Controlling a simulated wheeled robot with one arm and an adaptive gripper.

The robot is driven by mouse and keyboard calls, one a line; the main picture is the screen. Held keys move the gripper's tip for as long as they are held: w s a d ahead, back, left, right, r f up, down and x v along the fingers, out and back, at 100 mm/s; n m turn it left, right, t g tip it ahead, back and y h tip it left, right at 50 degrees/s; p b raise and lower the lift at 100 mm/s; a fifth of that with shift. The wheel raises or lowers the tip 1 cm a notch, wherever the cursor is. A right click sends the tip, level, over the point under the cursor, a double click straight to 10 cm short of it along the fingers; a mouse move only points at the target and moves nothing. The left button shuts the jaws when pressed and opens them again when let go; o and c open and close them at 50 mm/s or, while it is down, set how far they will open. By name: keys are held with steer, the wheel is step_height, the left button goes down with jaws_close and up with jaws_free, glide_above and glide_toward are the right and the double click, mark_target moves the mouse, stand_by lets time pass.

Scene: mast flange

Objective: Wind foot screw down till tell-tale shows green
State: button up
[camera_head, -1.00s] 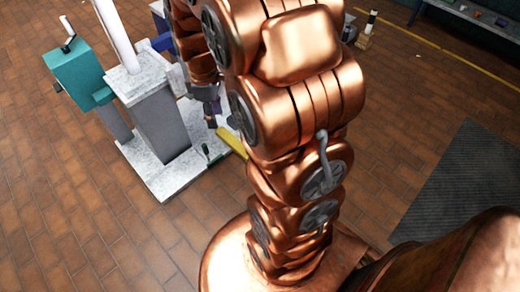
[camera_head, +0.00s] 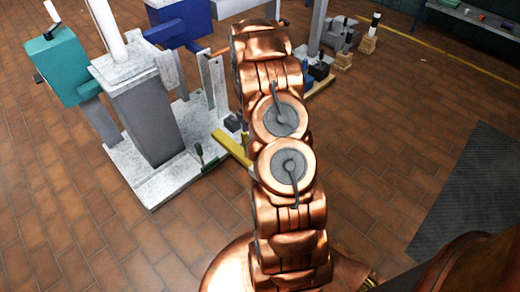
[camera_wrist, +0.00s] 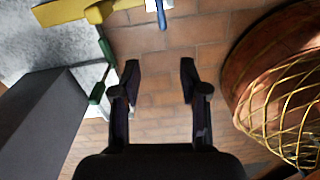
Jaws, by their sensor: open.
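The mast (camera_head: 104,25) is a white pole on a grey pedestal (camera_head: 140,110) standing on a pale speckled base plate (camera_head: 150,188). A yellow bar (camera_head: 232,147) reaches out from the plate's right edge; it also shows at the top of the wrist view (camera_wrist: 75,11). A green part with a thin stem (camera_wrist: 105,60) is beside the bar. A blue pin with a white collar (camera_wrist: 161,15) shows at the top edge. I cannot tell which part is the foot screw or the tell-tale. My gripper (camera_wrist: 160,70) is open and empty, above the brick floor, apart from these parts.
A teal box (camera_head: 65,65) and a blue box (camera_head: 180,22) flank the mast. A grey block (camera_wrist: 45,115) fills the wrist view's left side. My arm hides the middle of the head view.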

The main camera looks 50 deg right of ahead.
steer(key=d+f+b, duration=0.1)
steer(key=f, duration=0.2)
steer(key=d+f+n+b, duration=0.1)
steer(key=d+f, duration=0.1)
steer(key=f, duration=0.2)
steer(key=d+f+n, duration=0.1)
steer(key=f, duration=0.3)
steer(key=shift+s+d+b, duration=0.25)
steer(key=shift+s+b, duration=0.15)
steer(key=shift+f+b, duration=1.7)
steer(key=shift+f, duration=1.45)
steer(key=shift+r, duration=0.1)
jaws_close()
